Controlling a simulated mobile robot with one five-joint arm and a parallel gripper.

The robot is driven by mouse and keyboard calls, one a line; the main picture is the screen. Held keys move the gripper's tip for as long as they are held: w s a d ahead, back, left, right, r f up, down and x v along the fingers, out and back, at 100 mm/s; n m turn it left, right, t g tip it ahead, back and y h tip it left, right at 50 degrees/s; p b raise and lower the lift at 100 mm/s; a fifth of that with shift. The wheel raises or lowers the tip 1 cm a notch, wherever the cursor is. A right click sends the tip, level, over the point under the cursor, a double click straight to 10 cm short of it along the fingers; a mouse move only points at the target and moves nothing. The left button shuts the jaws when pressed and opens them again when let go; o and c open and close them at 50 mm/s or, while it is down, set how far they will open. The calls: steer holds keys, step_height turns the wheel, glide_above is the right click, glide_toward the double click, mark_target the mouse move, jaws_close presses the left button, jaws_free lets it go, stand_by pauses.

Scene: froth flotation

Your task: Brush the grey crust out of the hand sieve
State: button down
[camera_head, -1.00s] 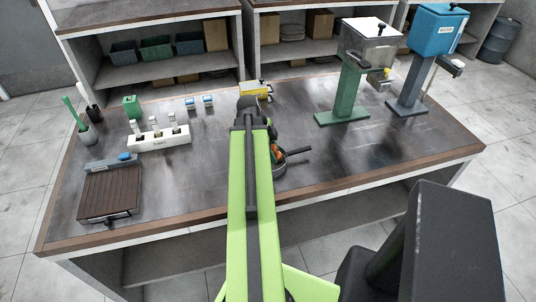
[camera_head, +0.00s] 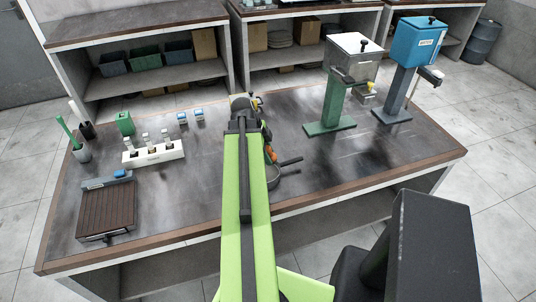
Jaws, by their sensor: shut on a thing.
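The hand sieve is a small dark round pan (camera_head: 273,184) with a dark handle (camera_head: 291,161) pointing right, on the bench just right of my green arm. The arm covers its left part. I cannot make out the grey crust. My gripper (camera_head: 268,150) is at the sieve's far side, mostly hidden behind my arm. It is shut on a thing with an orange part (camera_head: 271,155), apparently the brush. Its bristle end is hidden, so I cannot tell whether it touches the sieve.
A green stand (camera_head: 330,127) and a blue stand (camera_head: 392,114) rise at the back right. Bench right of the sieve is clear.

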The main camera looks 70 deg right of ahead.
mark_target(268, 147)
steer(key=shift+r, duration=0.35)
step_height(268, 147, up, 3)
steer(key=p, duration=0.3)
steer(key=shift+r, duration=0.1)
steer(key=shift+f+b, duration=0.4)
steer(key=shift+f, duration=0.1)
steer(key=shift+r, duration=0.15)
steer(key=shift+s, duration=0.1)
